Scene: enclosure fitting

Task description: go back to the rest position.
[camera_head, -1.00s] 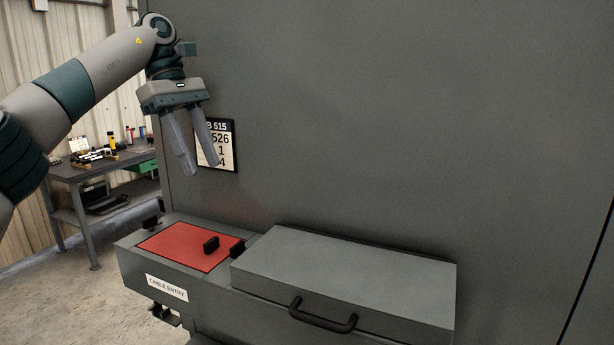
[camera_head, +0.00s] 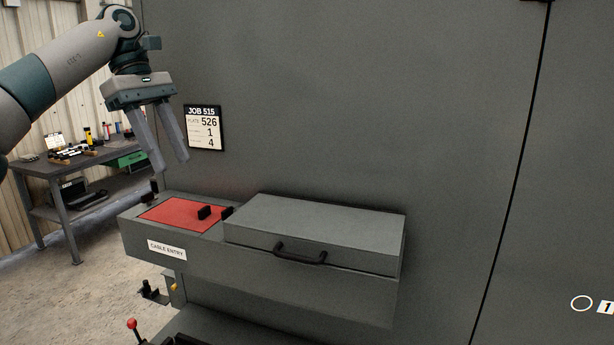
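My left gripper (camera_head: 168,165) hangs in the air at the upper left, fingers pointing down. Its two fingers are apart with nothing between them. It is above the cable entry box (camera_head: 133,225) and left of the job card, touching neither. My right gripper is out of view. The box has a red plate (camera_head: 175,213) on its top at the left, with a small black handle (camera_head: 205,212) on it. A grey lid (camera_head: 310,224) with a black bar handle (camera_head: 300,256) is shut to the right of the plate.
A job card (camera_head: 204,128) reading JOB 515 is on the large grey enclosure wall (camera_head: 380,100). A workbench (camera_head: 80,165) with tools and a green drawer stands at the back left. A lever with a red knob (camera_head: 132,324) is at the bottom. Concrete floor (camera_head: 95,285) is clear at left.

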